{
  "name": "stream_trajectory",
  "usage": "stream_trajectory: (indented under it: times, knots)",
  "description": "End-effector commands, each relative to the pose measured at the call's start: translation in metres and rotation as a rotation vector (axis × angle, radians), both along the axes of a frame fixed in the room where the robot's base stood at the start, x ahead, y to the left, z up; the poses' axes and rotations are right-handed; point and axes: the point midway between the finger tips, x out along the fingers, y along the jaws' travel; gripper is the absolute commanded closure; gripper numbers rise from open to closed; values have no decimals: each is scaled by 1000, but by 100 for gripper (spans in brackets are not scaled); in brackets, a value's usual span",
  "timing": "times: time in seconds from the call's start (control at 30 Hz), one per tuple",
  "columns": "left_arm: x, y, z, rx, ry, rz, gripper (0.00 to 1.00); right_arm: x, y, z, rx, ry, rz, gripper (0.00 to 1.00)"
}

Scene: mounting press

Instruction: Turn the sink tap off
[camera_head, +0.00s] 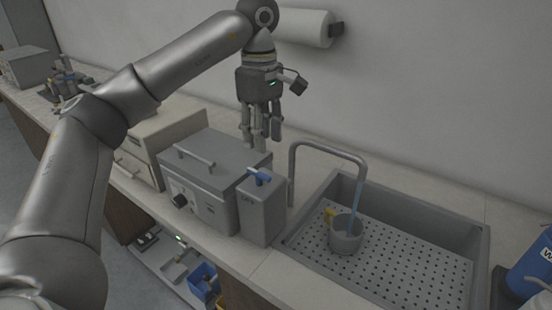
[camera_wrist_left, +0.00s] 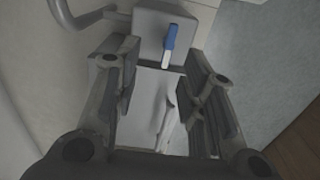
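The sink tap (camera_head: 330,147) is a grey bent pipe arching over the sink (camera_head: 420,221). A pale blue water stream (camera_head: 354,197) falls from its spout into a grey cup (camera_head: 346,236) on the perforated sink floor. A small blue lever (camera_head: 259,175) sits on top of a grey box (camera_head: 262,210) beside the tap. The lever also shows in the left wrist view (camera_wrist_left: 171,38), beyond the fingers. My left gripper (camera_head: 263,143) hangs fingers down above and behind the lever, apart from it. Its fingers are spread and empty in the left wrist view (camera_wrist_left: 160,80). My right gripper does not show.
A grey lidded machine (camera_head: 213,170) stands directly left of the lever box. A paper roll (camera_head: 303,27) is on the wall behind my left wrist. A blue bottle (camera_head: 530,268) stands right of the sink. A yellow item (camera_head: 329,212) lies beside the cup.

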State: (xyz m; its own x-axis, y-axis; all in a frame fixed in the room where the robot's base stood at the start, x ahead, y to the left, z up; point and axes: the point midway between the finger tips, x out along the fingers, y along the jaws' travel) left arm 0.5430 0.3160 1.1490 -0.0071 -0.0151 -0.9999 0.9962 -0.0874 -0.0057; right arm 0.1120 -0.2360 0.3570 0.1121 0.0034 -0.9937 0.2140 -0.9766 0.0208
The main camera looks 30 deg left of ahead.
Motion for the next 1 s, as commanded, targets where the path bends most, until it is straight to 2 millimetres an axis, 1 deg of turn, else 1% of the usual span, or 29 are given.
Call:
stream_trajectory:
  times: [0.03, 0.1, 0.17, 0.27, 0.3, 0.4, 0.47, 0.57, 0.6, 0.67, 0.7, 0.8, 0.87, 1.0]
  knots:
    - [-2, 5, 2, 11, 3, 5, 62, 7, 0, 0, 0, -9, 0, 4]
    - [-3, 7, -2, 18, 8, 6, 62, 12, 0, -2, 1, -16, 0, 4]
    - [-3, 7, -9, 19, 8, 5, 62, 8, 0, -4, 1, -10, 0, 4]
    - [-3, 6, -24, 16, 10, 5, 62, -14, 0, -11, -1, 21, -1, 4]
    - [-3, 6, -31, 16, 10, 5, 62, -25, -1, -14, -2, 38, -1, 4]
    - [-3, 6, -49, 15, 11, 4, 62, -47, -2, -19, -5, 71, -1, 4]
    - [-4, 6, -58, 15, 10, 4, 62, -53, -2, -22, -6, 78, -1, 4]
    - [-4, 6, -75, 16, 9, 5, 62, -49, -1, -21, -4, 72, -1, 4]
    - [-4, 6, -81, 16, 9, 5, 62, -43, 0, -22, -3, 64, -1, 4]
    - [-4, 6, -87, 16, 8, 6, 62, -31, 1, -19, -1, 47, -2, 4]
    - [-4, 6, -92, 16, 7, 6, 62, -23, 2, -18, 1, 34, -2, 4]
    - [-4, 6, -100, 16, 7, 5, 62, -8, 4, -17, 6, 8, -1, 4]
    - [-4, 6, -102, 16, 5, 5, 62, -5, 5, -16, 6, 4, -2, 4]
    - [-4, 6, -104, 15, 5, 5, 62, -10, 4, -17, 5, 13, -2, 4]
